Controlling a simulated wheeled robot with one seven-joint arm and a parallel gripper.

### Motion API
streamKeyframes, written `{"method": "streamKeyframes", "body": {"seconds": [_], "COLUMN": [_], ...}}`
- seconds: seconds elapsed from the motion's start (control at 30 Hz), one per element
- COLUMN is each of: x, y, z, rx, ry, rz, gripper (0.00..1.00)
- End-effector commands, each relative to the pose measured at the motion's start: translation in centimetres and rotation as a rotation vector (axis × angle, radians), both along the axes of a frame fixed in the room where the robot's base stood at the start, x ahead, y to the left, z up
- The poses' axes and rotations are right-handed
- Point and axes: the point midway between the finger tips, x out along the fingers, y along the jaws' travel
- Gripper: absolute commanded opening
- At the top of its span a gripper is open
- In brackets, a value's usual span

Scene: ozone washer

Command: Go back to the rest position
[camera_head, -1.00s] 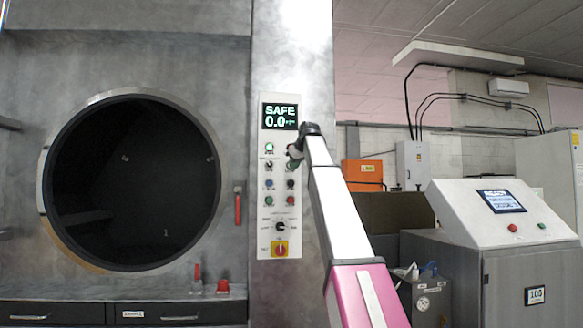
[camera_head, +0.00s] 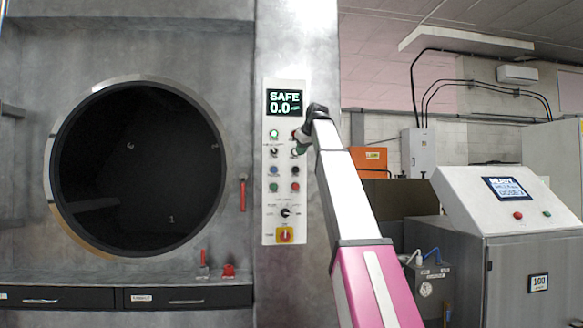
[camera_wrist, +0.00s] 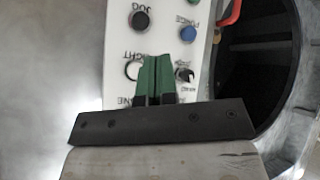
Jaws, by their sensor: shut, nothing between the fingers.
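My gripper shows in the wrist view (camera_wrist: 156,62), with its green fingers shut together and nothing between them. It hangs in front of the white control panel (camera_head: 284,225); the picture does not tell whether it touches. In the head view my gripper (camera_head: 302,146) is small and dark at the end of my arm, over the panel's right edge. The panel has a screen (camera_head: 284,102) reading SAFE 0.0, several buttons, a black knob (camera_head: 286,212) and a red knob on yellow (camera_head: 285,235). In the wrist view the panel (camera_wrist: 119,50) appears upside down.
A round dark porthole (camera_head: 140,165) fills the metal wall left of the panel, with a red handle (camera_head: 243,192) between. Drawers (camera_head: 60,299) run below. A console (camera_head: 510,215) with a blue screen stands at the right, beside a grey box (camera_head: 428,290).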

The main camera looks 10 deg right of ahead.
Motion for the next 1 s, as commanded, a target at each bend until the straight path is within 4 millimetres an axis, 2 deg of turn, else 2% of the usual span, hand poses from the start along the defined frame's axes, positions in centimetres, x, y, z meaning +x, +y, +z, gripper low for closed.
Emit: {"method": "streamKeyframes", "body": {"seconds": [0.17, 0.27, 0.33, 0.37, 0.67, 0.87, 1.0], "x": [0.0, 0.3, 0.5, 0.7, 1.4, 0.4, -1.0], "y": [0.0, 0.0, 0.0, 0.0, 0.1, 0.2, 0.2], "z": [-0.2, -2.0, -4.4, -5.7, -21.8, -32.2, -39.1], "rx": [0.0, 0.005, 0.009, 0.012, 0.046, 0.063, 0.071], "ry": [0.001, 0.015, 0.034, 0.045, 0.178, 0.266, 0.325], "rz": [-0.001, -0.008, -0.019, -0.025, -0.112, -0.172, -0.215], "gripper": [0.0, 0.0, 0.0, 0.0, 0.0, 0.0, 0.0]}}
